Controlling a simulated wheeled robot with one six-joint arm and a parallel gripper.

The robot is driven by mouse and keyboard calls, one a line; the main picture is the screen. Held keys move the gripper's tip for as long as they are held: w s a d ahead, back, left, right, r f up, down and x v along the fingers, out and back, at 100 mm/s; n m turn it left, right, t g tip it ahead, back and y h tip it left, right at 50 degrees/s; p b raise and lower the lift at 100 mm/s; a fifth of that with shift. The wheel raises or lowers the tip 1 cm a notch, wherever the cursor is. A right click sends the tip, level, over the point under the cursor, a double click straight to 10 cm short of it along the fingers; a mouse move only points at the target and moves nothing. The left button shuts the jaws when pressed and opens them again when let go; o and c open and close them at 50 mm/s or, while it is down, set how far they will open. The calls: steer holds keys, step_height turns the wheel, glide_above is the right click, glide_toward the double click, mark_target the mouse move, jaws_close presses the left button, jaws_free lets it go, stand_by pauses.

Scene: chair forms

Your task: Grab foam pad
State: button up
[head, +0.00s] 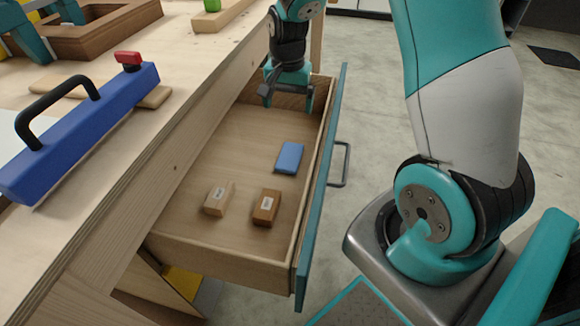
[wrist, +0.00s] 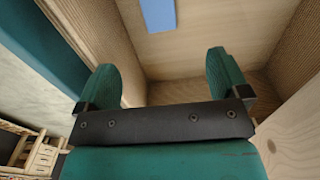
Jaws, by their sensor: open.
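A flat blue block (head: 289,157), which looks like the foam pad, lies on the floor of an open wooden drawer (head: 222,253). It also shows at the top edge of the wrist view (wrist: 158,14), partly cut off. My gripper (head: 287,106) is open and empty over the far end of the drawer, beyond the blue block and apart from it. Its two teal fingers show spread in the wrist view (wrist: 161,70), with the block past their tips.
A light wooden block (head: 218,198) and a brown block (head: 266,207) lie nearer in the drawer. Drawer walls surround my gripper. A blue tool with a black handle (head: 85,130) rests on the workbench (head: 185,65) at left. Drawer floor around the blue block is clear.

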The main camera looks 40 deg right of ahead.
steer(key=b, duration=0.3)
glide_above(290, 154)
steer(key=f, duration=1.1)
steer(key=shift+a+f, duration=0.2)
steer(key=shift+f, duration=0.05)
steer(key=f, duration=0.3)
steer(key=f+b, duration=0.1)
steer(key=f, duration=0.1)
steer(key=shift+d+f, duration=0.1)
steer(key=shift+d, duration=0.15)
steer(key=shift+c, duration=0.4)
steer(key=c, duration=0.9)
